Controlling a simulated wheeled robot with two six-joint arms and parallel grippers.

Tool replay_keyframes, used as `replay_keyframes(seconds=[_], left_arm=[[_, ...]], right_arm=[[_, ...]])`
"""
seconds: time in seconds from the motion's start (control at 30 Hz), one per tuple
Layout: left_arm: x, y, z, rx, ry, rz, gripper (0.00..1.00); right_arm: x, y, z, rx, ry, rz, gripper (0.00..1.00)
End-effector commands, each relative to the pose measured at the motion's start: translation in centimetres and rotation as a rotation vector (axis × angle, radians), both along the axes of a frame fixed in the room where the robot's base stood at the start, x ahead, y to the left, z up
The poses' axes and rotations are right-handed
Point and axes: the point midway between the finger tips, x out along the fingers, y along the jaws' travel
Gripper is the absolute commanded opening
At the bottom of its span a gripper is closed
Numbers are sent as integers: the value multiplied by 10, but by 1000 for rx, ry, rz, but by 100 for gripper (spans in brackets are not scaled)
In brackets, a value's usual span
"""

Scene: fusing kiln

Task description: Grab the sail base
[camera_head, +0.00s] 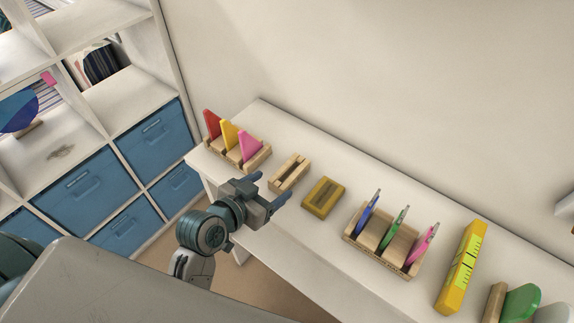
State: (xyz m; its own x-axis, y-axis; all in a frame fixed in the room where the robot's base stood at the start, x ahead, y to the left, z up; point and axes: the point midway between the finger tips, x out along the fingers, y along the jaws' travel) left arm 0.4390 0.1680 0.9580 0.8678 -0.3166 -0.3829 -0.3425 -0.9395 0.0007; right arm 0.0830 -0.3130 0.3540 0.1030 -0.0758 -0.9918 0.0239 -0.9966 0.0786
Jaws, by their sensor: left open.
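A small pale wooden base with a slot (298,166) lies on the white table, right of a rack of sail-shaped pieces. A darker yellowish wooden block with a recess (323,198) lies to its right. I cannot tell for certain which is the sail base. My left gripper (269,189) is open and empty, just in front of the pale base at the table's front edge. Its fingers point toward the table and appear apart from both blocks. My right gripper is not in view.
The wooden rack (257,161) holds red, yellow and pink upright pieces. Another wooden rack (382,262) holds blue, green and pink tools. A yellow level-like bar (461,268) lies further right. White shelves with blue bins (84,188) stand left. The wall backs the table.

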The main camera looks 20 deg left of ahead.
Motion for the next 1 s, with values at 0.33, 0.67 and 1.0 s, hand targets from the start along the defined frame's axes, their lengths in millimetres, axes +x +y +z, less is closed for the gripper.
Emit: replay_keyframes(seconds=[0.33,0.67,1.0], left_arm=[[33,-12,-12,-1,-1,0,69],[69,-24,-30,-1,-1,1,69],[73,-25,-34,0,-1,2,63]], right_arm=[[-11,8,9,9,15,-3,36],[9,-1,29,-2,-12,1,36],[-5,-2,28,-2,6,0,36]])
